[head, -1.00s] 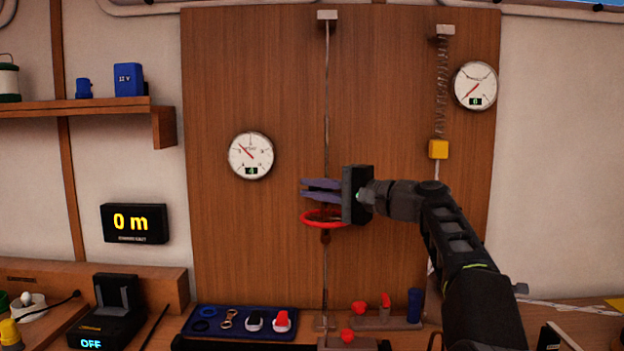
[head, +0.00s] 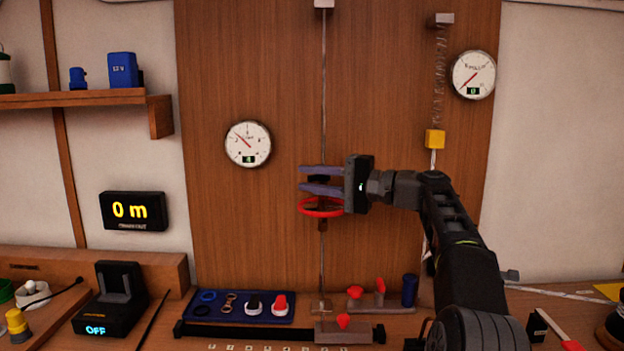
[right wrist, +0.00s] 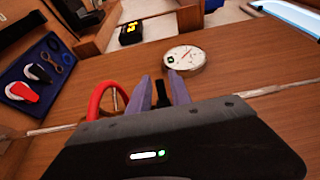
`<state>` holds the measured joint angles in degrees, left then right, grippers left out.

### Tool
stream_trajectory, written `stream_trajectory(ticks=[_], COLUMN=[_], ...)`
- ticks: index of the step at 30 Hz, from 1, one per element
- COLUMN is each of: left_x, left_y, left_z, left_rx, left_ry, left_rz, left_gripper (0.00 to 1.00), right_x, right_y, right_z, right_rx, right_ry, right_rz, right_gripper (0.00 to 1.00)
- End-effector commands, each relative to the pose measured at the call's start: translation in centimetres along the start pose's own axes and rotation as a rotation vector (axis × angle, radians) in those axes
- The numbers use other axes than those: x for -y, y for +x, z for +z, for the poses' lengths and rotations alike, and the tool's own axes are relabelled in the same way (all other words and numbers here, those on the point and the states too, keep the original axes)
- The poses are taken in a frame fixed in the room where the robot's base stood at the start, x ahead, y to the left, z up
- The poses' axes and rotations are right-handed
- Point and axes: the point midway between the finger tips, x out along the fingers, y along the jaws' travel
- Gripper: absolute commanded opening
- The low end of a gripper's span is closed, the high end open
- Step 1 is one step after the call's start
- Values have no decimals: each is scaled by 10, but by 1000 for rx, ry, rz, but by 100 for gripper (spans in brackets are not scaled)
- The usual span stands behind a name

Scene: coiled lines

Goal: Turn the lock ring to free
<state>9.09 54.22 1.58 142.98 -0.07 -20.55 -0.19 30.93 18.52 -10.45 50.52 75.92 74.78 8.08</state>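A thin vertical rod (head: 323,95) runs down the wooden board. A red ring (head: 308,208) surrounds it, just below my right gripper (head: 321,180); the red ring also shows left of the fingers in the right wrist view (right wrist: 96,100). A dark collar-like part (right wrist: 161,93) lies between the two purple fingers, with a visible gap on at least one side. My right gripper is open around it. I cannot tell whether this dark part or the red ring is the lock ring. My left gripper is not in view.
A round gauge (head: 248,144) hangs left of the rod. A spring (head: 439,85) with a yellow block (head: 435,139) hangs to the right, near a second gauge (head: 473,75). A blue tray (head: 240,315) and red knobs (head: 355,292) sit on the bench below.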

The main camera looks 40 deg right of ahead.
Motion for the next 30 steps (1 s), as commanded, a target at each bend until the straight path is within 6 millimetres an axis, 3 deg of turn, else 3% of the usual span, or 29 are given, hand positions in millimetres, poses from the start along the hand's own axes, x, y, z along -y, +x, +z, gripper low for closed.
stream_trajectory(ticks=[14, 23, 30], left_x=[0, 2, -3], left_y=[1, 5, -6], left_z=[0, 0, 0], left_rx=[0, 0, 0], left_ry=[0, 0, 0], left_rz=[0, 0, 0], left_gripper=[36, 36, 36], right_x=[0, -1, 0], right_y=[-7, -56, -72], right_z=[0, -1, -3], right_rx=[-1, -5, -5], right_ry=[0, 0, 5], right_rz=[0, 1, -1], right_gripper=[33, 33, 33])
